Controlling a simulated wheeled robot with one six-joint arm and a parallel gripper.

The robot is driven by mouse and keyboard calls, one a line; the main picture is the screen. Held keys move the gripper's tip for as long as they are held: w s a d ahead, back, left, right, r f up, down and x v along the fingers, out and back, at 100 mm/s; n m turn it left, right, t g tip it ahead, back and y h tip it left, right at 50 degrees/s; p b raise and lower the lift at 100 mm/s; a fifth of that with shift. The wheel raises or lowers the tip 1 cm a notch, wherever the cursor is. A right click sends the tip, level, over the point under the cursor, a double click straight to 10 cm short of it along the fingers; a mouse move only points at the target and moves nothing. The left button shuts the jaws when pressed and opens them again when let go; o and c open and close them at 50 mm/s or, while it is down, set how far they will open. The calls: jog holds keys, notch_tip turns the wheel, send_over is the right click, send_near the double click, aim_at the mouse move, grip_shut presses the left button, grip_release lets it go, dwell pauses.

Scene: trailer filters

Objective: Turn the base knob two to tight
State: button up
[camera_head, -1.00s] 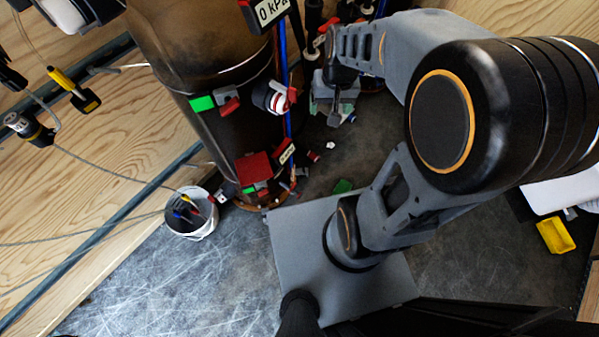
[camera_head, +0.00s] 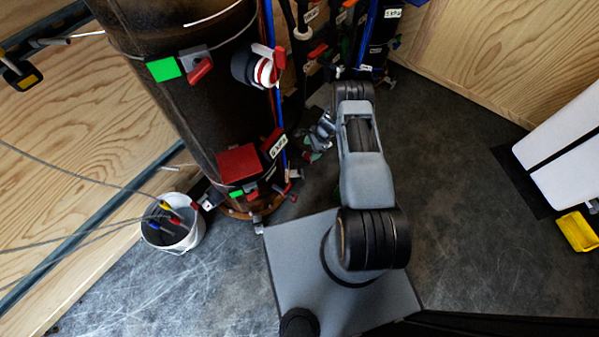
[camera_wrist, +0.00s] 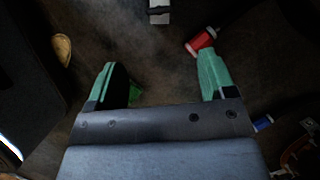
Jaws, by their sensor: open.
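The dark filter cylinder (camera_head: 200,115) stands left of my arm in the head view. Small fittings with red, green and grey parts sit around its base, including a small red and white one (camera_head: 293,174) near its lower right. I cannot tell which is base knob two. My gripper (camera_head: 316,150) is beside the cylinder's lower right side, partly hidden by its own wrist. In the wrist view my gripper (camera_wrist: 160,78) has its green fingers wide apart with nothing between them. A red knob with a white collar (camera_wrist: 200,42) is just beyond the right fingertip, apparently apart from it.
A white bucket of tools (camera_head: 173,222) stands left of the cylinder's base. A red and white valve (camera_head: 264,68) and a red block (camera_head: 238,163) project from the cylinder. More filters with hoses (camera_head: 345,30) stand behind.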

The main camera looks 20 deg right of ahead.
jog(key=shift+m, duration=0.3)
jog(key=b+x, duration=0.2)
jog(key=x, duration=0.3)
jog(key=b+x, duration=0.2)
jog(key=x, duration=0.3)
jog(key=b+x, duration=0.1)
jog(key=x, duration=0.5)
jog(key=shift+s+d+f+b, duration=0.3)
jog(key=shift+d+b, duration=0.05)
jog(key=shift+b, duration=0.05)
jog(key=c, duration=0.9)
jog(key=shift+s+m+t, duration=0.15)
jog(key=shift+m+t, duration=0.15)
jog(key=shift+m, duration=0.5)
jog(key=shift+c, duration=0.2)
jog(key=o, duration=0.9)
jog(key=shift+o, duration=0.2)
jog(key=w+p+v, duration=0.1)
jog(key=p+v, duration=0.4)
jog(key=v, duration=0.8)
jog(key=shift+s+d+r+p, duration=0.2)
jog(key=shift+s+r+p, duration=0.2)
